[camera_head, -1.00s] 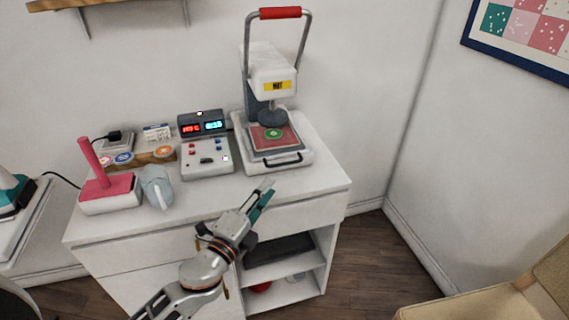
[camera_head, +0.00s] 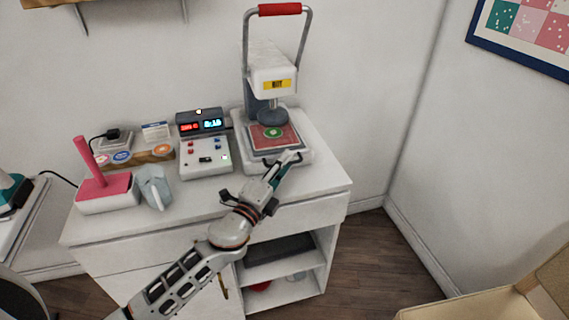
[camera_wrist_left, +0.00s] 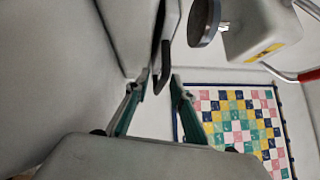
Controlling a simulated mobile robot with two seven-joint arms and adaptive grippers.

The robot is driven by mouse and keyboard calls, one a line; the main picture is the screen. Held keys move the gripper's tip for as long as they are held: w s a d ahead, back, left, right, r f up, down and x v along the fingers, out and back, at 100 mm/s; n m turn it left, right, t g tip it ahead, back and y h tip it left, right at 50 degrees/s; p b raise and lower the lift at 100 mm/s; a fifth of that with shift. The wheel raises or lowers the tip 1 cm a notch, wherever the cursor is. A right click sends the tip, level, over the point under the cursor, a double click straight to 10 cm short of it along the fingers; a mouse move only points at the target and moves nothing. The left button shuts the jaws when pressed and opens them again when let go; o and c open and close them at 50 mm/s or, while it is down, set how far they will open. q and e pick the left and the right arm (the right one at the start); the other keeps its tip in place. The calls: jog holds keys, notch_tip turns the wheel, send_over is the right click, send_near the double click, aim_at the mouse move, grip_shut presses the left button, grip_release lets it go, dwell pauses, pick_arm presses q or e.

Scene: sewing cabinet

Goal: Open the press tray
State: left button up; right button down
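The press tray (camera_head: 290,146) lies in the base of the heat press, under the round grey platen (camera_head: 272,116), with a red and green patch on it. Its dark handle (camera_head: 265,161) is at the front edge, partly covered by my gripper. My left gripper (camera_head: 288,164) is at the handle, above the cabinet's front edge. In the left wrist view, its green-lined fingers (camera_wrist_left: 160,80) are apart and the dark handle (camera_wrist_left: 163,66) shows just ahead of and between the fingertips. I cannot tell whether they touch. My right gripper is in neither view.
The press's white head (camera_head: 272,75) and red-gripped lever (camera_head: 279,10) stand above the tray. Left of it on the cabinet are a control box (camera_head: 206,158), a grey-blue object (camera_head: 155,186) and a pink-topped block with a post (camera_head: 107,190). The wall is close behind.

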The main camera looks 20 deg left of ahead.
pick_arm(q)
grip_shut()
jog(key=shift+s+d, duration=0.2)
jog(key=s+d, duration=0.8)
jog(key=s, duration=0.5)
jog(key=shift+d+b, duration=0.35)
jog(key=shift+b, duration=0.05)
grip_release()
